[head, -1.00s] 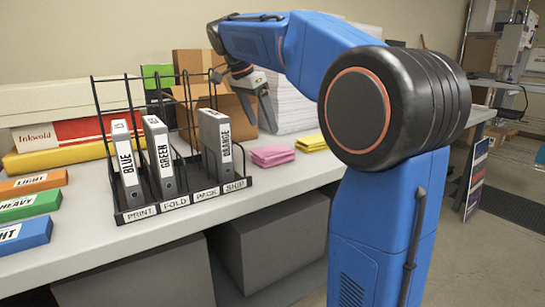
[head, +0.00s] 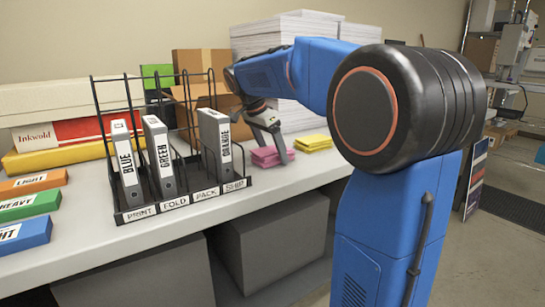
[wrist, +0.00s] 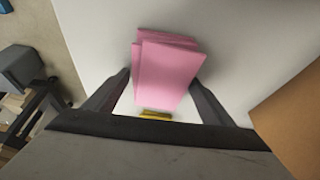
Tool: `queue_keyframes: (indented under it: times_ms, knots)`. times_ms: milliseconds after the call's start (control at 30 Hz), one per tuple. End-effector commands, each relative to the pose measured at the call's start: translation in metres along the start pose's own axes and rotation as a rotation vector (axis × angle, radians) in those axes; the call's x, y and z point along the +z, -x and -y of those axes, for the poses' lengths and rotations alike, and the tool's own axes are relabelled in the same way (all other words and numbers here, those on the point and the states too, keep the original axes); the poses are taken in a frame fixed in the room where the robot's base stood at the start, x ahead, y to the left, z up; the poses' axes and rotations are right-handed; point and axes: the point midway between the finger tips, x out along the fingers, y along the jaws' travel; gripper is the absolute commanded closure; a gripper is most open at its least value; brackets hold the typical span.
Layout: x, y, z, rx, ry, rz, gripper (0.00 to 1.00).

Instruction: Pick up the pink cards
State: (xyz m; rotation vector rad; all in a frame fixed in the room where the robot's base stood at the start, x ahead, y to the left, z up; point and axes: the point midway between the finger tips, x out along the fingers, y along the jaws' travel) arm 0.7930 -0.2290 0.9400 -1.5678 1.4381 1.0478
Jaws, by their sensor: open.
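The pink cards (head: 268,156) lie in a small stack on the bench, right of the file rack. In the wrist view the pink cards (wrist: 166,72) sit between and just beyond the two open fingers. My gripper (head: 272,145) is open, tilted down over the stack; its fingers also show in the wrist view (wrist: 160,82). Part of the stack is hidden behind a finger in the head view. I cannot tell whether the fingers touch the cards.
Yellow cards (head: 313,142) lie just right of the pink ones. A black wire rack (head: 180,203) with binders stands to the left. A cardboard box (head: 202,118) and tall white paper stacks (head: 270,32) stand behind. The bench front edge is clear.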

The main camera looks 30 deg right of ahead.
Motion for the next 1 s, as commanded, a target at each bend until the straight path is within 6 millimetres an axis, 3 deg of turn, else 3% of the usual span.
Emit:
queue_keyframes:
  times_ms: [233,400,467,767,1000]
  knots:
    - [0.0,-0.001,0.0,0.0,0.0,0.0,0.23]
    - [0.0,-0.001,0.0,0.0,0.0,0.0,0.64]
    - [0.0,-0.001,0.0,0.0,0.0,0.0,0.75]
    - [-0.002,0.003,0.0,-0.001,0.0,-0.001,0.75]
    - [-0.015,0.035,0.001,-0.003,-0.002,-0.001,0.75]
